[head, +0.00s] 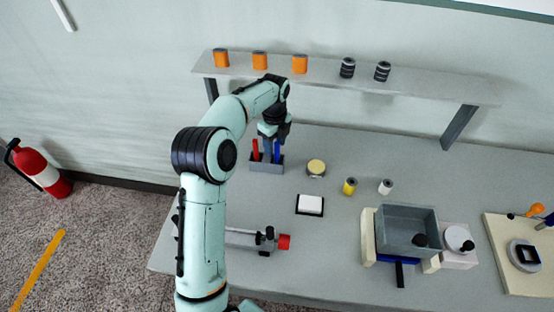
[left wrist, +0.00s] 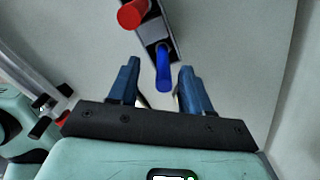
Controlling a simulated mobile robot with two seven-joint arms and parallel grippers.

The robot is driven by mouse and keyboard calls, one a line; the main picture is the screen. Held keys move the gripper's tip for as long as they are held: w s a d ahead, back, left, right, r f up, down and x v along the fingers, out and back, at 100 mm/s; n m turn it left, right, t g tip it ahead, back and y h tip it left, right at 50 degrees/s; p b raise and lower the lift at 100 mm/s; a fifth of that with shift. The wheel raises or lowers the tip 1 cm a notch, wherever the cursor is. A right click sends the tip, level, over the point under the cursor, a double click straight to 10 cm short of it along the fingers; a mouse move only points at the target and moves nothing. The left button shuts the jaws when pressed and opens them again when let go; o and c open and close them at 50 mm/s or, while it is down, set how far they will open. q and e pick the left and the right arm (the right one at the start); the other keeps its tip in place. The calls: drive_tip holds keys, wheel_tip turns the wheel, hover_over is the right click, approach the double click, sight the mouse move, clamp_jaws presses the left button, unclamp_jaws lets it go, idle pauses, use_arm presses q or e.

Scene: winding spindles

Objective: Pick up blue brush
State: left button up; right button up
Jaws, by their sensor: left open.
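The blue brush (head: 277,151) stands in a grey holder (head: 265,167) on the table, beside a red brush (head: 255,150). My left gripper (head: 272,135) is just above the holder in the head view and partly hides what stands in it. In the left wrist view the blue brush (left wrist: 163,72) rises between the two fingertips of the open left gripper (left wrist: 158,75), with a gap on both sides. The red brush (left wrist: 132,14) is at the top, beyond the fingers. My right gripper is not in view.
A shelf (head: 420,88) with orange and black spools runs behind. A round yellow-topped tin (head: 316,168), a white pad (head: 310,205), small yellow (head: 349,187) and white (head: 386,187) spools and a grey bin (head: 408,229) stand to the right.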

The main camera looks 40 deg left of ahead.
sight(277, 151)
use_arm(q)
drive_tip(key=f, duration=0.4)
drive_tip(key=shift+w+d+f, duration=0.25)
drive_tip(key=shift+f, duration=0.05)
drive_tip(key=shift+c, duration=0.4)
clamp_jaws()
drive_tip(key=shift+r, duration=0.15)
